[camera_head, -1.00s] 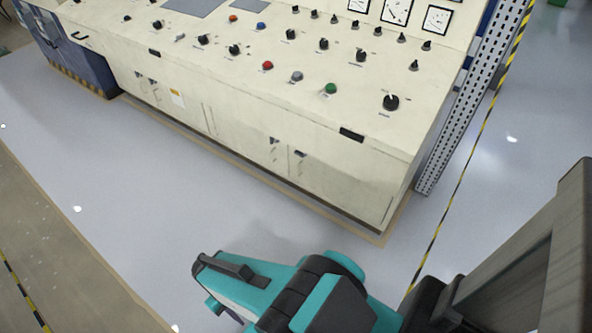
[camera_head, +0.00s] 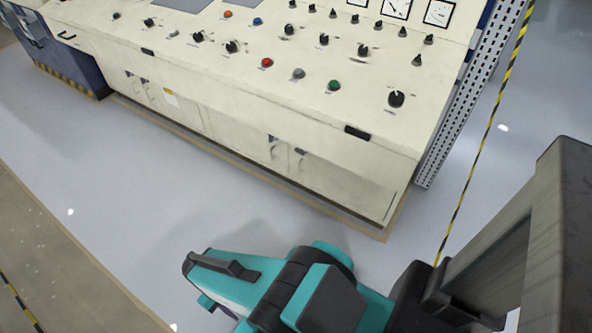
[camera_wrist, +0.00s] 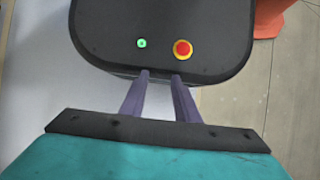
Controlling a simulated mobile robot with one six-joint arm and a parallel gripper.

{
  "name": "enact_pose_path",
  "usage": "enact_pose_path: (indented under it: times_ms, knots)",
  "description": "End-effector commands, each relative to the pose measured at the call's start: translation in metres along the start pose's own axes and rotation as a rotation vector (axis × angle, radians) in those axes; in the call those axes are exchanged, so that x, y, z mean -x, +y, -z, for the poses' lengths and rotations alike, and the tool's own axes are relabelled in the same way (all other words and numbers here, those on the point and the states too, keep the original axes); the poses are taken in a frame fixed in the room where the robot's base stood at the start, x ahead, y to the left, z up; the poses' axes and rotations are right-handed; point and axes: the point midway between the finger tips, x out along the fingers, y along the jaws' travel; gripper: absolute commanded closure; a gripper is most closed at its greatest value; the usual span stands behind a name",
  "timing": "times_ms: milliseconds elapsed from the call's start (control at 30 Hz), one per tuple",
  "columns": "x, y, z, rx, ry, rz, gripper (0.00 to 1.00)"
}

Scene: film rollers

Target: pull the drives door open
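A cream control console (camera_head: 230,95) stands ahead in the head view. Its lower front has doors in pairs with small dark handles: a right pair (camera_head: 287,150) and a left pair (camera_head: 140,85). The doors look shut. No label is readable, so I cannot tell which one is the drives door. My gripper (camera_wrist: 160,75) shows in the wrist view as two purple-grey fingers, apart with nothing between them. The fingers are not clearly visible in the head view, where my teal and black arm is folded low, short of the console. No door shows in the wrist view.
Pale floor (camera_head: 150,190) lies clear between my arm and the console. A blue cabinet (camera_head: 55,55) adjoins the console at the left. A perforated metal post (camera_head: 470,95) stands at its right end. An orange object (camera_wrist: 275,15) shows at the wrist view's top right.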

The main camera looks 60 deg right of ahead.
Motion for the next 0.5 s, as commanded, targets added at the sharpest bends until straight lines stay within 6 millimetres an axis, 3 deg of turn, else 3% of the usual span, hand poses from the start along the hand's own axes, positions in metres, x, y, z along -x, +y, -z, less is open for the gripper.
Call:
enact_pose_path:
  times_ms: [267, 367, 500]
  knots:
    - [-0.004, 0.006, 0.006, 0.011, 0.003, -0.014, 0.72]
    - [-0.011, 0.018, 0.017, 0.031, 0.007, -0.044, 0.72]
    - [-0.023, 0.05, 0.041, 0.088, 0.012, -0.12, 0.72]
